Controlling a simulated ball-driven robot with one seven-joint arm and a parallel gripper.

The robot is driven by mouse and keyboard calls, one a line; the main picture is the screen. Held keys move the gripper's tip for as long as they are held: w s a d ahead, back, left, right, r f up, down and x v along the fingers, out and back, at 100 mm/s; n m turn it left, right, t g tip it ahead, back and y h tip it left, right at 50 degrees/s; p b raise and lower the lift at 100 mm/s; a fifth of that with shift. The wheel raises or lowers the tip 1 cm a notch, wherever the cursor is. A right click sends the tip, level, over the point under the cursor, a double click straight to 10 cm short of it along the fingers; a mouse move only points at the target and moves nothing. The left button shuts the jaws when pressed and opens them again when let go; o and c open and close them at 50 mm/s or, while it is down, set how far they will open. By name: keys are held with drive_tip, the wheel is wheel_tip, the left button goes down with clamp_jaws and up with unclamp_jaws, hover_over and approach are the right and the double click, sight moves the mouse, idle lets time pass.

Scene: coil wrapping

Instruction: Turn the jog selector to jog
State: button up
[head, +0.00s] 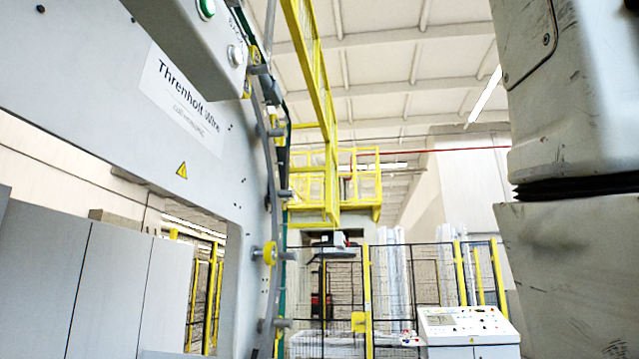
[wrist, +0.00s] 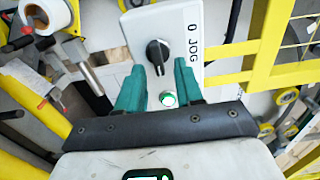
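The jog selector (wrist: 158,54) is a black rotary knob on a light grey panel (wrist: 185,22) in the wrist view. The words "0" and "JOG" are printed to its right, running sideways. I cannot clearly tell which mark the knob points to. My gripper (wrist: 160,70) has two teal fingers, spread apart and empty, pointing up at the panel. The knob shows between and just beyond the fingertips, with no clear contact. A green lit button (wrist: 168,98) shows between the fingers, below the knob. My gripper is not in the head view.
In the head view, a large grey machine (head: 110,100) fills the left, with a box carrying a green button (head: 207,8) at the top. A control console (head: 468,325) and a fence stand behind. In the wrist view, yellow rails (wrist: 262,60) lie right and a tape roll (wrist: 45,14) upper left.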

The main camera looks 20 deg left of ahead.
drive_tip(key=shift+d, duration=0.15)
drive_tip(key=b+v, duration=0.2)
drive_tip(key=v, duration=0.8)
drive_tip(key=shift+d, duration=0.2)
drive_tip(key=shift+w, duration=0.15)
